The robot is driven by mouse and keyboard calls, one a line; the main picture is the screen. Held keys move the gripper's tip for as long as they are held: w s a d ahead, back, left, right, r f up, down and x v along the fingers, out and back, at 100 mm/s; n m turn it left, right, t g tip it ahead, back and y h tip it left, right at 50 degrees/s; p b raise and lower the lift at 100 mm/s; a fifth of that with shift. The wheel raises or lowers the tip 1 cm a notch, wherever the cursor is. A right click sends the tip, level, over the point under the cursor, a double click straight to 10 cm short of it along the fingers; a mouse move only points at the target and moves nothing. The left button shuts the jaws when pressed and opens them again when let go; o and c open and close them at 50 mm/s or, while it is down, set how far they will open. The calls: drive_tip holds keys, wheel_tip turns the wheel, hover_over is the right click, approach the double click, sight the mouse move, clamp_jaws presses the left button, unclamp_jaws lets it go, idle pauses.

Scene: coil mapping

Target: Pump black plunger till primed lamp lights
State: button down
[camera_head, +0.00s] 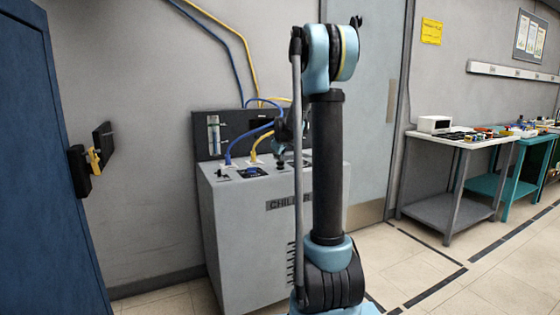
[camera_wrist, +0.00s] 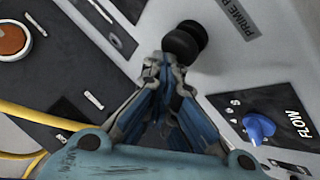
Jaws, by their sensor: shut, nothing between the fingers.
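The black plunger (camera_wrist: 184,40) shows in the wrist view as a round black knob beside a partly cut-off "PRIME" label. My gripper (camera_wrist: 165,62) is shut and empty, its fingertips right at the near side of the knob. I cannot tell whether they touch it. In the head view my gripper (camera_head: 281,140) is over the top of the grey chiller cabinet (camera_head: 245,235), partly hidden by my arm. I cannot make out a primed lamp. An orange round part (camera_wrist: 12,40), lamp or button, sits at the wrist view's left edge.
A blue FLOW knob (camera_wrist: 258,128) lies right of my gripper. A yellow hose (camera_wrist: 35,117) runs at the left. Blue and yellow hoses (camera_head: 237,147) rise from the cabinet top. A blue cabinet (camera_head: 45,170) stands at far left; open floor (camera_head: 500,285) lies right.

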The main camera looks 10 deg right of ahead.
idle(0.5)
drive_tip(key=shift+r, duration=1.85)
drive_tip(key=shift+r, duration=2.55)
drive_tip(key=m+g, duration=0.2)
approach(279, 162)
drive_tip(key=s+r, duration=0.2)
drive_tip(key=s, duration=0.6)
drive_tip(key=s+f+m+g, duration=0.1)
drive_tip(key=s+f, duration=0.1)
drive_tip(key=s, duration=0.6)
drive_tip(key=s+f+m, duration=0.1)
drive_tip(key=s+f, duration=0.2)
drive_tip(key=s, duration=0.5)
drive_tip(key=s+f+m+g, duration=0.2)
drive_tip(key=s+f, duration=0.6)
drive_tip(key=s, duration=0.5)
drive_tip(key=s+f+m+g, duration=0.2)
drive_tip(key=s+f, duration=0.6)
drive_tip(key=s, duration=0.5)
drive_tip(key=shift+d+f+m, duration=0.2)
drive_tip(key=shift+d+m, duration=0.2)
